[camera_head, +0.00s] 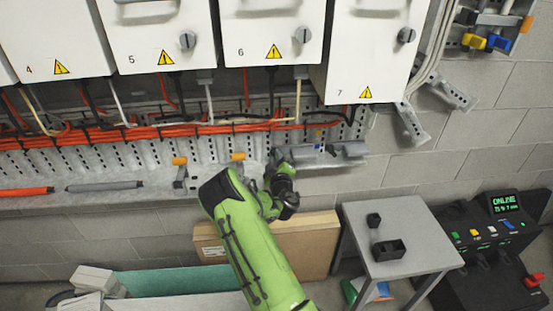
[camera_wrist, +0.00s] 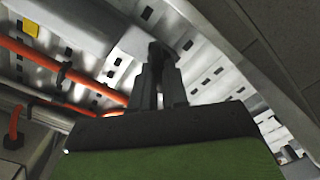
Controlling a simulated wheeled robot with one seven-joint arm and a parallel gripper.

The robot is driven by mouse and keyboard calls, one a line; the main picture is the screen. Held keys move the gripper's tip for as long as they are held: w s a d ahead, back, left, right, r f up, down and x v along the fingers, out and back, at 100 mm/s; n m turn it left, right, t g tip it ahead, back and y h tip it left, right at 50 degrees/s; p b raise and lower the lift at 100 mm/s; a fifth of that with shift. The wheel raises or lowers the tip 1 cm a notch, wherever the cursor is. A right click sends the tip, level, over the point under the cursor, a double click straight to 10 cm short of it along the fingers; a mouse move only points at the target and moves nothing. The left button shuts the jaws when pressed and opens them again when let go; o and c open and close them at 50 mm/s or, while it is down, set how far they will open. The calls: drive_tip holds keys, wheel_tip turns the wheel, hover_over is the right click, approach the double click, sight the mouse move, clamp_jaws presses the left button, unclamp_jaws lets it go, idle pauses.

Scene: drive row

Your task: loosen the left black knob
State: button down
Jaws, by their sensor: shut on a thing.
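My gripper (camera_head: 279,160) is at the cable tray, at the left end of a grey metal piece (camera_head: 335,151). In the wrist view my gripper's dark fingers (camera_wrist: 161,62) are close together around a small black thing, which looks like the left black knob (camera_wrist: 160,47). The fingers hide most of the knob, and its turn cannot be read. In the head view my gripper and green arm cover it. A small dark part (camera_head: 330,149) shows at the grey piece, right of my gripper; I cannot tell whether it is another knob.
Orange cables (camera_head: 150,131) run along the perforated tray (camera_head: 100,160). White cabinets (camera_head: 270,30) hang close above. A grey table (camera_head: 400,215) with black blocks and a control console (camera_head: 500,240) stand at the right.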

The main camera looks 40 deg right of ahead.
drive_tip(key=n, duration=0.6)
drive_tip(key=n+p, duration=0.1)
drive_tip(key=n, duration=0.5)
drive_tip(key=f+n+p, duration=0.1)
drive_tip(key=n, duration=0.5)
drive_tip(key=shift+n, duration=0.4)
drive_tip(key=c, duration=1.1)
unclamp_jaws()
drive_tip(key=shift+c, duration=0.2)
